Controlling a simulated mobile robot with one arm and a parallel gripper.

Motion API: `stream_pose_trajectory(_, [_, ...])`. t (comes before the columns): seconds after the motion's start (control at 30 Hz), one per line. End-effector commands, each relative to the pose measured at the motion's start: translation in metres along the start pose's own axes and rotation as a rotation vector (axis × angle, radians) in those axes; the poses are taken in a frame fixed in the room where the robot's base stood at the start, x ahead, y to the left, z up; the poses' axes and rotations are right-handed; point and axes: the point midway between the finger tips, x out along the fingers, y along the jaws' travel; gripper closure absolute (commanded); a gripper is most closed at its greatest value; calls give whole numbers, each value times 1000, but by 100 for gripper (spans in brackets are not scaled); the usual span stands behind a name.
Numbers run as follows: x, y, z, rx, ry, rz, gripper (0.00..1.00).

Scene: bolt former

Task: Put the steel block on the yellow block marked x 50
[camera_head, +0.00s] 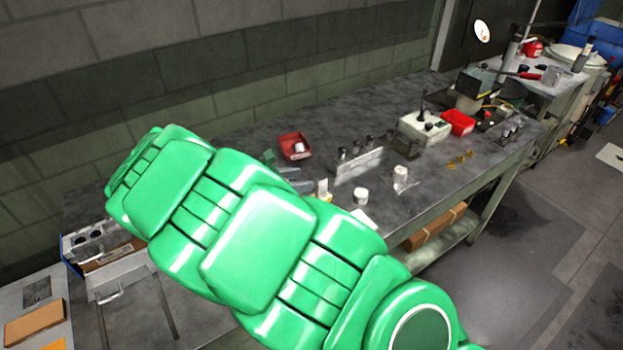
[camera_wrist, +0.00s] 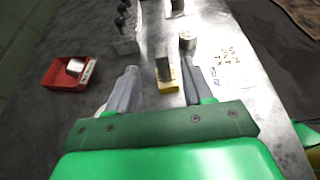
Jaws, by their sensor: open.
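The yellow block (camera_wrist: 172,86) lies between the two grey fingers of my gripper (camera_wrist: 160,66) in the wrist view. A grey steel block (camera_wrist: 162,63) stands upright at the yellow block and appears to rest on it; the exact contact is hard to tell. My gripper is open, with a gap between each finger and the blocks. My arm hides much of the gripper there. The x 50 marking is not readable.
A red bin (camera_wrist: 54,82) holding a metal cylinder sits to the left. A metal cylinder (camera_wrist: 187,41) stands close past the right fingertip, beside a paper with writing (camera_wrist: 225,66). A rack with dark-topped pieces (camera_wrist: 125,44) stands beyond. A red box (camera_head: 459,122) is farther along the bench.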

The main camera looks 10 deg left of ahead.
Motion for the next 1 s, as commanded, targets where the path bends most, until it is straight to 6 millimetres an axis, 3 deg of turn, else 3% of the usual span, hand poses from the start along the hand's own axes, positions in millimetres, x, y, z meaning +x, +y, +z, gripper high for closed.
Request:
stream_pose_trajectory(0.1, [-20,1,0,0,-1,2,49])
stream_pose_trajectory(0.33, [-40,0,0,0,-1,1,49])
stream_pose_trajectory(1.0, [-36,-6,7,22,8,-21,49])
